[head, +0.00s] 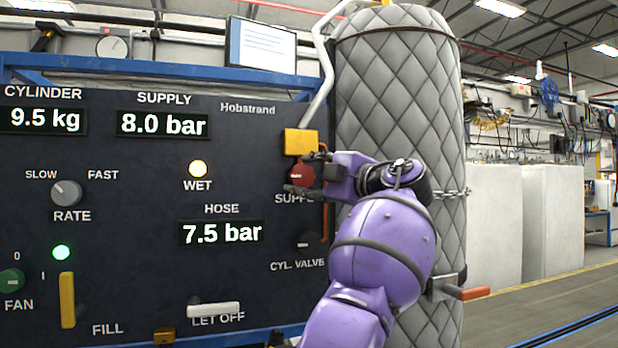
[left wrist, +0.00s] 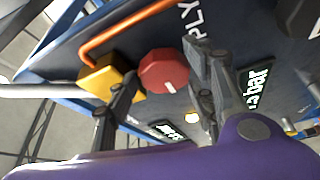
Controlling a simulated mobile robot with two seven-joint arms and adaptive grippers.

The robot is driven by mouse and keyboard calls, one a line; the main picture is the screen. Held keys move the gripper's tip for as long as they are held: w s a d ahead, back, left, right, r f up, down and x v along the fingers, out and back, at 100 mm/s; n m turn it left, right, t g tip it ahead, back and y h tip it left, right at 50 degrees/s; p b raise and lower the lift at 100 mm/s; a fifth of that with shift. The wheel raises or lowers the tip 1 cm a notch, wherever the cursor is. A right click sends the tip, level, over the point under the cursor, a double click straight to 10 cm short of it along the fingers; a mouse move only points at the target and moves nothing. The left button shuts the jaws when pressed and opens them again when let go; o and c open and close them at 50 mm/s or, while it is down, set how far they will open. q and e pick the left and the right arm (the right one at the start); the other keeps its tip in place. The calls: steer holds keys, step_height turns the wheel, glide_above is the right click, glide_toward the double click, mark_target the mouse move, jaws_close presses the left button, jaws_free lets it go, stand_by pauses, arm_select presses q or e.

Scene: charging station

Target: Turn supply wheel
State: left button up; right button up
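The supply wheel (head: 301,176) is a red knob at the right edge of the dark panel, above the partly covered SUPPLY label. It also shows in the left wrist view (left wrist: 163,71), many-sided, with a white mark on its face. My left gripper (head: 307,172) is at the wheel, one finger above it and one below. In the left wrist view its fingers (left wrist: 160,78) are spread, one on each side of the wheel. I cannot tell whether either finger touches it. The SUPPLY display (head: 162,124) reads 8.0 bar. My right gripper is not in view.
A yellow block (head: 300,142) with a grey pipe sits just above the wheel. The cylinder valve knob (head: 306,241) is below it. A quilted grey cylinder (head: 395,90) stands close to the right, behind my purple arm. The HOSE display (head: 221,233) reads 7.5 bar.

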arm_select(q)
steer(key=shift+o, duration=0.4)
steer(key=shift+s, duration=0.1)
steer(key=shift+s+d, duration=0.3)
steer(key=v, duration=0.7)
steer(key=shift+s, duration=0.15)
stand_by(1.0)
